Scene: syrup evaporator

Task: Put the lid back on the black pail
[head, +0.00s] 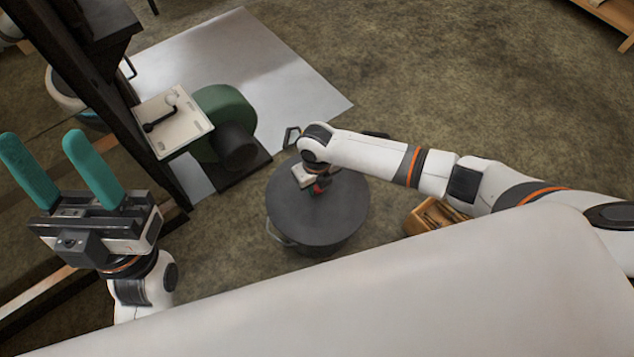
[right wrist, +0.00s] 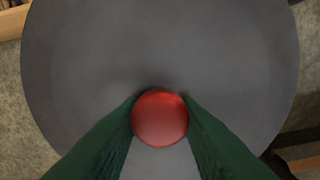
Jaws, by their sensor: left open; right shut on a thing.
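The black pail (head: 322,249) stands on the floor in the middle of the head view, with a metal handle at its left side. The round dark grey lid (head: 338,212) is over its mouth and hides the inside. I cannot tell whether the lid rests on the rim or is slightly above it. My right gripper (head: 320,187) is over the lid's middle. In the right wrist view its green fingers (right wrist: 160,120) are shut on the lid's red knob (right wrist: 160,117). My left gripper (head: 43,145) is open and empty at the far left, its teal fingers pointing up.
A green blower (head: 225,110) with a pale panel (head: 172,122) stands left of the pail, beside a dark post. A light grey sheet (head: 290,85) lies behind it. A wooden box of sticks (head: 412,222) is right of the pail.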

